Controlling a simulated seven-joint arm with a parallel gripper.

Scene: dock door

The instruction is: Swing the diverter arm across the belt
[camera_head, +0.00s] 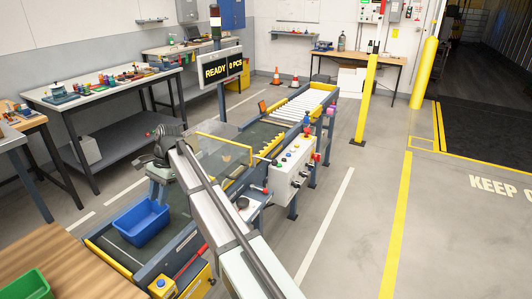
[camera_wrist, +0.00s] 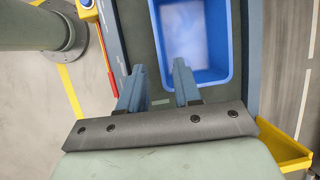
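The conveyor's dark belt (camera_head: 120,250) runs from the front left to white rollers (camera_head: 300,105) at the back. A yellow-edged clear panel (camera_head: 236,141) stands over its middle, partly behind my arm. I cannot tell whether this is the diverter arm or a guard; no diverter arm shows clearly. A blue bin (camera_head: 138,224) sits on the near end of the belt. My gripper (camera_head: 157,190) points down above the bin's far part. In the wrist view, my gripper (camera_wrist: 158,80) has its fingers apart with nothing between them, beside the empty-looking blue bin (camera_wrist: 195,78).
A control box (camera_head: 291,172) with buttons is on the belt's right side. A sign (camera_head: 222,67) reading "READY 0 PCS" stands behind the belt. A workbench (camera_head: 100,88) holds small parts at left. A green bin (camera_head: 28,284) is at front left. Open floor lies right.

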